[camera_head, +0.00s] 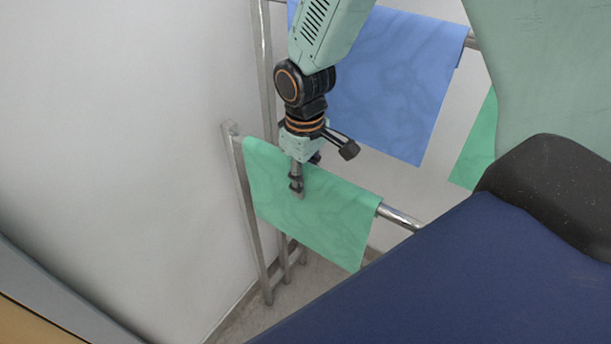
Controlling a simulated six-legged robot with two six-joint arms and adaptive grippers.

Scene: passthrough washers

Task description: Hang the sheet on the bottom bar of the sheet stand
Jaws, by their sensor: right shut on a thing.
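A green sheet (325,226) drapes over the bottom bar (400,218) of the metal sheet stand (246,205). The bare end of the bar sticks out past the sheet's right edge. My right gripper (297,188) reaches down from above and is shut on the sheet near its top fold, left of the middle. The gripper's far side is partly hidden. My left gripper is not in view.
A blue sheet (395,85) hangs on a higher bar (472,42) behind my right arm. Another green sheet (478,145) shows in part at the right. A white wall (120,120) stands close on the left. A dark blue surface (470,285) fills the lower right.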

